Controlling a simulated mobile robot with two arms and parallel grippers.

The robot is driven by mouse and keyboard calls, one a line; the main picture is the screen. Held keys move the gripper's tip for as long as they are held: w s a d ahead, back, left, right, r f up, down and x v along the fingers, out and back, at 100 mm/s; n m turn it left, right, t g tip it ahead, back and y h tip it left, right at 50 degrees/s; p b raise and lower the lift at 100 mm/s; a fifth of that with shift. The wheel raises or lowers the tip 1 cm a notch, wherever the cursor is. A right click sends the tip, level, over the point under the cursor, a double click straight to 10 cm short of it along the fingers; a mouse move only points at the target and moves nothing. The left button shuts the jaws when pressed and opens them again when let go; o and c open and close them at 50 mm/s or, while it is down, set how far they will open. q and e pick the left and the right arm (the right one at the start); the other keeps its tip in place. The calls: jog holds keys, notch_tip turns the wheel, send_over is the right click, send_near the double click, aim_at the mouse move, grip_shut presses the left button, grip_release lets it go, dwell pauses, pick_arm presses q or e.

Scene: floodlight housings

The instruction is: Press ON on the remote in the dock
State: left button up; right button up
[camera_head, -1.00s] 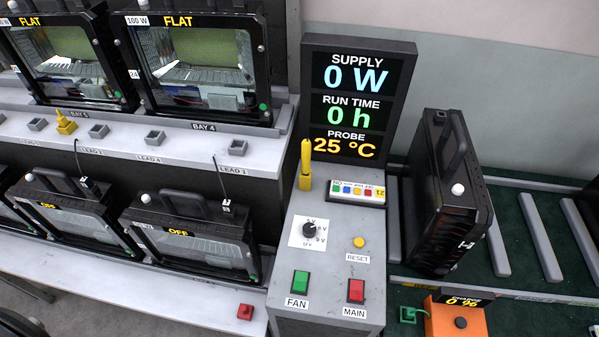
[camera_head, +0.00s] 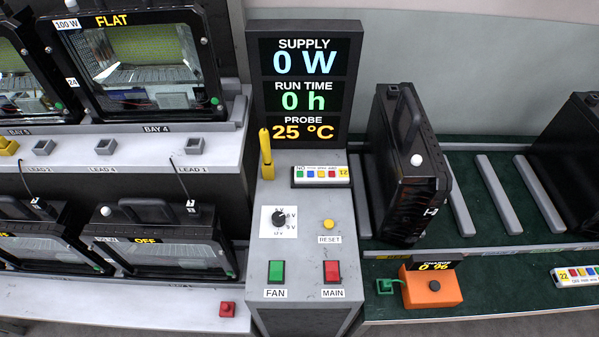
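A white remote (camera_head: 321,174) with a row of small coloured buttons and a yellow tag lies in a dark dock on the grey control console (camera_head: 300,216). Its lettering appears upside down, with the ON label at its left end. A second, similar remote (camera_head: 577,275) with a yellow 22 tag lies at the right edge, on the green bench. Neither of my grippers is in view.
A yellow probe (camera_head: 266,154) stands upright left of the docked remote. The display (camera_head: 304,84) reads 0 W, 0 h, 25 °C. Black housings (camera_head: 408,165) stand on the right rack. An orange charge box (camera_head: 433,286) reads 0 %. The console holds a dial, RESET, FAN and MAIN buttons.

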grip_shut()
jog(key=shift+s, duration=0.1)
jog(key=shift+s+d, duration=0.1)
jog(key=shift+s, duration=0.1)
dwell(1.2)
